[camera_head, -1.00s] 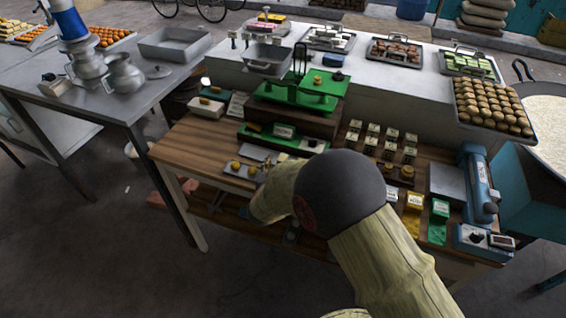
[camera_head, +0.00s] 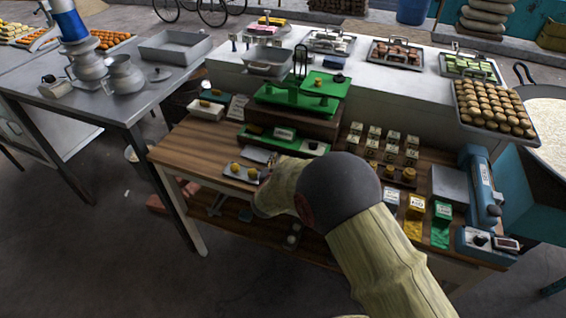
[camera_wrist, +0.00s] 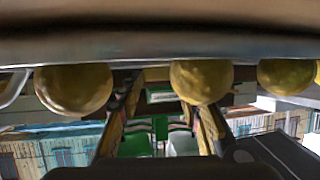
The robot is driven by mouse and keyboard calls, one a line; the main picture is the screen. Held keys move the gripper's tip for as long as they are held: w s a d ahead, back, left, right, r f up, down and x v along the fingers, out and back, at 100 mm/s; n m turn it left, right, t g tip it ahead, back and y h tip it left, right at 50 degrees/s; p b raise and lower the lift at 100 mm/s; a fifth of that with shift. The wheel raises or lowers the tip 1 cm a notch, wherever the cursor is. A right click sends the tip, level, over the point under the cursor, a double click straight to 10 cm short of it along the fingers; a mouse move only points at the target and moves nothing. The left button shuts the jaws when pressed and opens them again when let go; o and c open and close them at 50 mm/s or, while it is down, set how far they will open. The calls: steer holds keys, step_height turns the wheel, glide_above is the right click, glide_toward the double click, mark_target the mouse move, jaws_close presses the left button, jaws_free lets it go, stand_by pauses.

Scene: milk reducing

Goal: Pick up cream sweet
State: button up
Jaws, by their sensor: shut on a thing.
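A small metal tray (camera_head: 231,175) near the front left of the wooden table holds round golden-yellow sweets (camera_head: 235,167). My gripper (camera_head: 266,174) is low at the right end of this tray, largely hidden behind my wrist in the head view. In the wrist view, three golden balls show in a row, left (camera_wrist: 73,90), middle (camera_wrist: 200,82) and right (camera_wrist: 287,76). My fingers (camera_wrist: 160,90) reach up between the left and middle balls. My gripper is shut on a sweet, but the contact itself is not clear. I cannot tell which sweet is the cream one.
A green scale (camera_head: 300,95) stands behind the tray. Several small boxed stacks (camera_head: 372,145) and a dark tray with sweets (camera_head: 408,174) lie to the right. A blue device (camera_head: 480,190) stands at the table's right end. A steel table (camera_head: 110,110) stands on the left.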

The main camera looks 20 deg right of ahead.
steer(key=shift+s+f, duration=0.15)
steer(key=shift+f, duration=0.2)
steer(key=c, duration=0.6)
steer(key=shift+c, duration=0.5)
